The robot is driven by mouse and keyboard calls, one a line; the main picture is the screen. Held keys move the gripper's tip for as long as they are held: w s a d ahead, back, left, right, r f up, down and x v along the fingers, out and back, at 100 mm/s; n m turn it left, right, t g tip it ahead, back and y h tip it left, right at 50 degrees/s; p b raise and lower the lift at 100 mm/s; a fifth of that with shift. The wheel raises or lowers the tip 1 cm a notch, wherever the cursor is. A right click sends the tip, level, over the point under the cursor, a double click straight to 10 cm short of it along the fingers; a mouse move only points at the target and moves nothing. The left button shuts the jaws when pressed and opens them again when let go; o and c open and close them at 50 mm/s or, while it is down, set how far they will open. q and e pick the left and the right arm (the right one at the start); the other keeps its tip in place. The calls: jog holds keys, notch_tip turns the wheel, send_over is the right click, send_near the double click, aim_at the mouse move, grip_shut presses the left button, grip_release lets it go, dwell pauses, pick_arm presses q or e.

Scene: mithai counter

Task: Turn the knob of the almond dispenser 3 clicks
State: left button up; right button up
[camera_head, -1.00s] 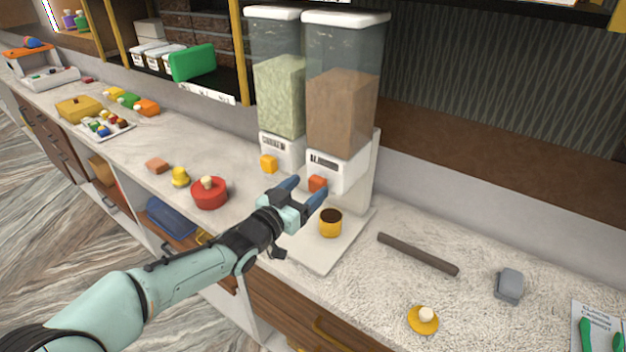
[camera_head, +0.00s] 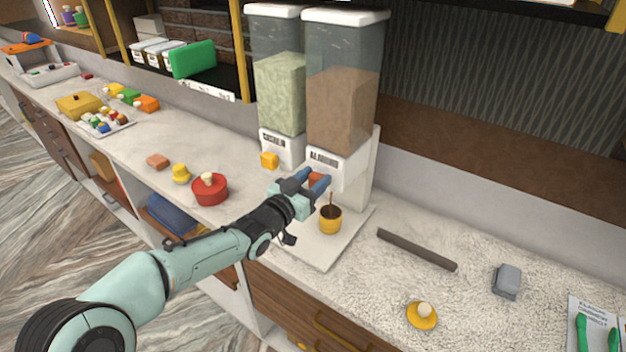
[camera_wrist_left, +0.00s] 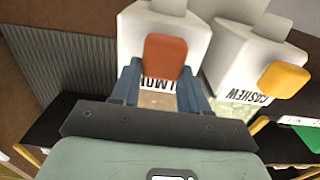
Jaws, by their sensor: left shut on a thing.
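The almond dispenser (camera_head: 341,110) stands on the counter, a clear bin of brown content over a white base. Its orange-red knob (camera_wrist_left: 166,58) sits between the two blue fingers of my left gripper (camera_head: 313,181), which is shut on it. In the head view the fingers partly hide the knob. A yellow cup (camera_head: 330,220) stands under the dispenser on its white base plate (camera_head: 318,250). A thin brown stream runs from the outlet down into the cup. The wrist view shows the "ALMOND" label partly covered by the knob. My right gripper is not in view.
The cashew dispenser (camera_head: 279,95), with green content and a yellow knob (camera_head: 269,160), stands close on the left. A red lidded pot (camera_head: 209,189) sits left of my forearm. A dark bar (camera_head: 416,250), a grey block (camera_head: 507,282) and a yellow lid (camera_head: 422,315) lie to the right.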

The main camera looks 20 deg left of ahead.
pick_arm(q)
jog(key=shift+d+f+m+b, duration=0.1)
jog(key=shift+m+b, duration=0.3)
jog(key=shift+b, duration=0.15)
jog(key=shift+s+d+f+m+b, duration=0.1)
jog(key=shift+d+f+m+b, duration=0.15)
jog(key=shift+m+b, duration=2.25)
jog(key=shift+s+d+f+m+b, duration=0.2)
jog(key=shift+m+b, duration=1.65)
jog(key=shift+m, duration=1.3)
jog(key=shift+s+d+f+m+b, duration=0.1)
jog(key=shift+d+f+m+b, duration=0.2)
jog(key=shift+m+b, duration=2.2)
pick_arm(e)
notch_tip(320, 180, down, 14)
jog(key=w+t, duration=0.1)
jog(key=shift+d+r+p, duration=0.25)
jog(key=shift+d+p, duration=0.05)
jog(key=shift+p, duration=0.05)
pick_arm(q)
jog(key=shift+m, duration=0.45)
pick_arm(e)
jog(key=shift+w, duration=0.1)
pick_arm(q)
jog(key=o, duration=1)
jog(key=shift+o, duration=0.3)
jog(key=shift+w, duration=0.15)
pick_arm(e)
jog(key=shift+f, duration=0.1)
